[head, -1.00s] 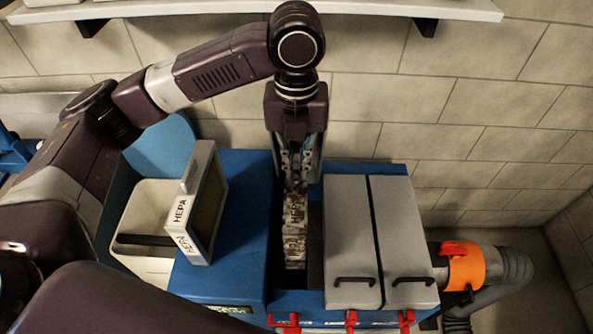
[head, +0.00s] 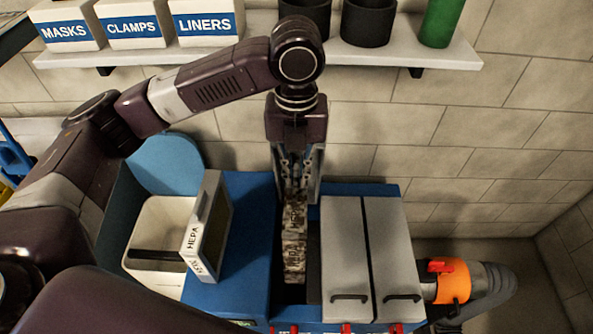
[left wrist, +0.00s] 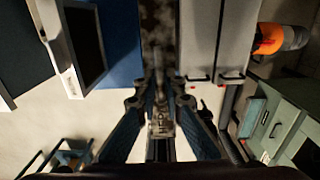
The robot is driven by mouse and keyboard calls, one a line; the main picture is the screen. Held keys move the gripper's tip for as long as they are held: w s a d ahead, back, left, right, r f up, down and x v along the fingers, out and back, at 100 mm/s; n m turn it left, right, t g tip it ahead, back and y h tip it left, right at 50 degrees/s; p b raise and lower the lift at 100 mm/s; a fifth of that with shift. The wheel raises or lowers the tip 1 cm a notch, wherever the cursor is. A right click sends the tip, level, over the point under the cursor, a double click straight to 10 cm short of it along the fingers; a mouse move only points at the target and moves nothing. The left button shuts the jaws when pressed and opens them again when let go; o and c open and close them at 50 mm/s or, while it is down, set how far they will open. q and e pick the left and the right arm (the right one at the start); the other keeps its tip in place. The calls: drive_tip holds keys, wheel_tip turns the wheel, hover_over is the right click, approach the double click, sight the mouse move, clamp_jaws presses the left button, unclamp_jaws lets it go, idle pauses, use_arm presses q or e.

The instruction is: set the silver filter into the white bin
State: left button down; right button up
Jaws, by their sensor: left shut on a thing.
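The silver filter (head: 295,240) is a narrow panel, mottled grey and brown with faint lettering. It stands upright in the open slot of the blue housing (head: 245,240), its lower part hidden. My left gripper (head: 298,190) points down and is shut on its upper end. In the left wrist view, the filter (left wrist: 160,35) runs away from between the fingertips (left wrist: 159,85). The white bin (head: 152,225) is left of the housing, open, with a dark bar across its inside. My right gripper is out of view.
A pale framed HEPA filter (head: 208,235) stands between the bin and the slot. Two grey lids (head: 345,250) lie right of the slot. An orange hose collar (head: 453,280) is at right. A shelf (head: 440,54) with labelled boxes and dark cups runs above.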

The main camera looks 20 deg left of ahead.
use_arm(q)
drive_tip(key=r, duration=0.1)
drive_tip(key=r+p, duration=0.2)
drive_tip(key=shift+s+d+r, duration=0.1)
drive_tip(key=shift+s+r, duration=0.2)
drive_tip(key=shift+r, duration=0.05)
drive_tip(key=shift+r+p, duration=0.65)
drive_tip(key=shift+p, duration=0.35)
drive_tip(key=shift+w+r, duration=0.15)
drive_tip(key=shift+r, duration=0.35)
wheel_tip(320, 180, up, 7)
drive_tip(key=shift+f, duration=0.15)
